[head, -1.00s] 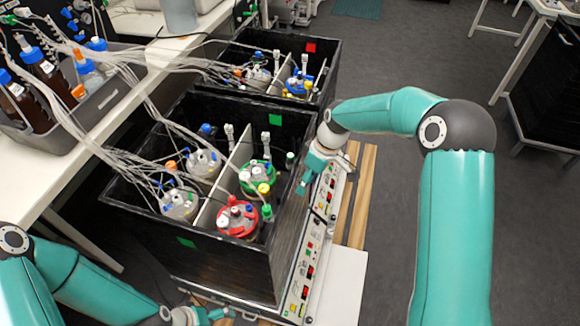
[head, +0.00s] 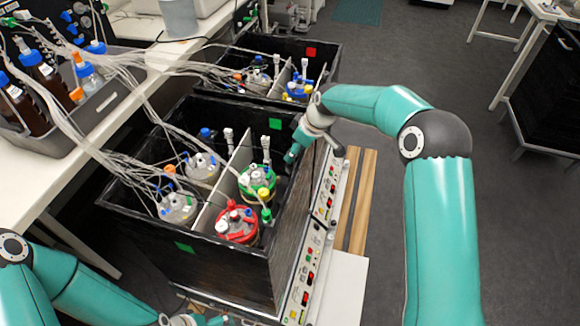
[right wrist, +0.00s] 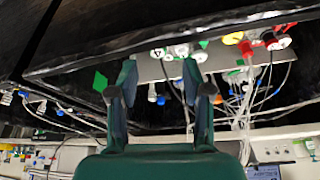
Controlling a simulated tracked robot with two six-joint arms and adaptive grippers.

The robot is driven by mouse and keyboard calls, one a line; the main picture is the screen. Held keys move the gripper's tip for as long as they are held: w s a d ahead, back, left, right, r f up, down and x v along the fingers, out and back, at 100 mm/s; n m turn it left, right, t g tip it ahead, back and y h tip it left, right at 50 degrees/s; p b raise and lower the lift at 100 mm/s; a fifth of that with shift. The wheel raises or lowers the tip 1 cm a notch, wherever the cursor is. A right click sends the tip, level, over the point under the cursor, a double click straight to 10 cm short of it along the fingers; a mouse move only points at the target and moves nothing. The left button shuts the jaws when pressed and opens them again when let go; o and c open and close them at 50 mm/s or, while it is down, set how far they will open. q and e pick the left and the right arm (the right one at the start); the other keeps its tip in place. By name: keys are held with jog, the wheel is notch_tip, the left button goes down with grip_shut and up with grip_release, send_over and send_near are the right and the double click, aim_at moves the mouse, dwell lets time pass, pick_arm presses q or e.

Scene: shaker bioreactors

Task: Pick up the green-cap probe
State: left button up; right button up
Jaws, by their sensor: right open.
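A green-cap probe (head: 267,214) stands upright beside the red-collared vessel (head: 238,226) in the front black box (head: 187,262). Another green cap stood at the box's right wall earlier; my right gripper now covers that place. My right gripper (head: 292,154) is over the right rim, beside the green-collared vessel (head: 258,183). In the right wrist view its fingers (right wrist: 160,72) are spread with nothing between them; caps and vessels lie beyond. A small green patch shows by the right fingertip, too small to identify. My left gripper (head: 205,320) is cut off at the bottom edge.
White tubes (head: 130,125) run from the left bench into the box. A grey divider (head: 215,190) splits it, with two clear-topped vessels on the left. A second black box (head: 262,50) stands behind. The control panel (head: 312,245) lies along the right side.

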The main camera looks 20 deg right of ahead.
jog(key=shift+d+p+x, duration=0.2)
jog(key=shift+p+x, duration=0.75)
jog(key=shift+x, duration=2)
jog(key=shift+s, duration=0.1)
jog(key=shift+c, duration=0.2)
jog(key=shift+f, duration=0.15)
jog(key=c, duration=0.8)
